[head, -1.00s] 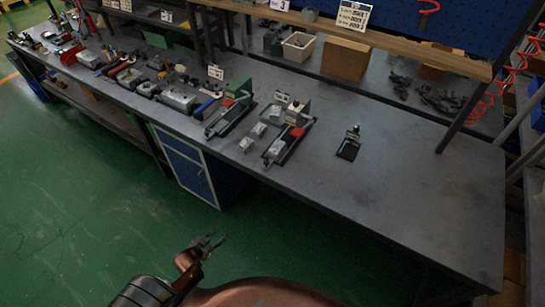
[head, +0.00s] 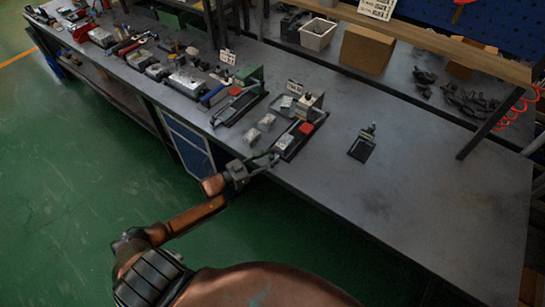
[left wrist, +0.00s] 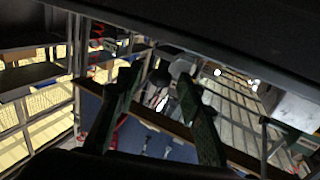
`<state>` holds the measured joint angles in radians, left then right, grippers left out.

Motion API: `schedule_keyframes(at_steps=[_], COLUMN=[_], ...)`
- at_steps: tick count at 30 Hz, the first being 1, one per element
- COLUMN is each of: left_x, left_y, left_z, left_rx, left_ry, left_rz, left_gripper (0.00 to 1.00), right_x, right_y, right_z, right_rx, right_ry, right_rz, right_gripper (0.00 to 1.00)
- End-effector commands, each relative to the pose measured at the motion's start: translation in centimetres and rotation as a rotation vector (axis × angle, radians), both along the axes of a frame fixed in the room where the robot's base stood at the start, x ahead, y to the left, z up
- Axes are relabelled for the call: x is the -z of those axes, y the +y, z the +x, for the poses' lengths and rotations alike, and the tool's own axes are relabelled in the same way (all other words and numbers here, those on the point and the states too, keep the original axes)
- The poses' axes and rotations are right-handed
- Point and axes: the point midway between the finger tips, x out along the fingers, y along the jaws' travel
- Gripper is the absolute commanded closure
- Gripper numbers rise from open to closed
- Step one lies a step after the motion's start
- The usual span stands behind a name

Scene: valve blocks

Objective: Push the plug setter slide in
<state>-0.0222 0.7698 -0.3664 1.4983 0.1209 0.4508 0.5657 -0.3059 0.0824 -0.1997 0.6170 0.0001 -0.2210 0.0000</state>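Two bench fixtures stand near the front edge of the grey workbench; I cannot tell for sure which is the plug setter. The nearer fixture (head: 296,134) has a dark base, a red part on top and an upright pale block at its back. The other fixture (head: 239,103), to its left, has a green upright block and a red part. The slide is too small to make out. My left gripper (head: 267,161) is at the bench's front edge, just before the nearer fixture. In the left wrist view its two fingers (left wrist: 157,80) are apart and empty. My right gripper is not in view.
Two small pale blocks (head: 260,129) lie between the fixtures. A small black stand (head: 362,146) is to the right, with clear bench (head: 430,190) beyond it. Tools and parts crowd the bench at left. A shelf post (head: 490,130) rises at the back right.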

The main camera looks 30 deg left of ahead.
Motion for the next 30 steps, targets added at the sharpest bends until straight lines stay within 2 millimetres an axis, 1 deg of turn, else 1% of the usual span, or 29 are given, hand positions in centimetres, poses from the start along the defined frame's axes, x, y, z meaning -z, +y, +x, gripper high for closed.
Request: schedule_keyframes(at_steps=[1, 5, 13, 28, 30], left_x=[0.01, 0.02, 0.04, 0.05, 0.05], left_y=[-0.24, -0.59, -0.75, -0.72, -0.72], left_z=[0.53, 1.25, 1.41, 1.38, 1.38], left_rx=[0.000, 0.000, 0.002, 0.001, 0.001], left_ry=[0.000, 0.000, 0.001, 0.001, 0.001], left_rz=[0.000, 0.001, 0.002, 0.002, 0.002], left_gripper=[0.66, 0.66, 0.66, 0.99, 1.00], right_x=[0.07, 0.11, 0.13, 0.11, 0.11], right_y=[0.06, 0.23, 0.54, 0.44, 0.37], right_z=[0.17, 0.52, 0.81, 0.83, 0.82], right_rx=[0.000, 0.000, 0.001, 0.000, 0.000], right_ry=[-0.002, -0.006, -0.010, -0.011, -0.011], right_rz=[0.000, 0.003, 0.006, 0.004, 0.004], right_gripper=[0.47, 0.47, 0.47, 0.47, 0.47])
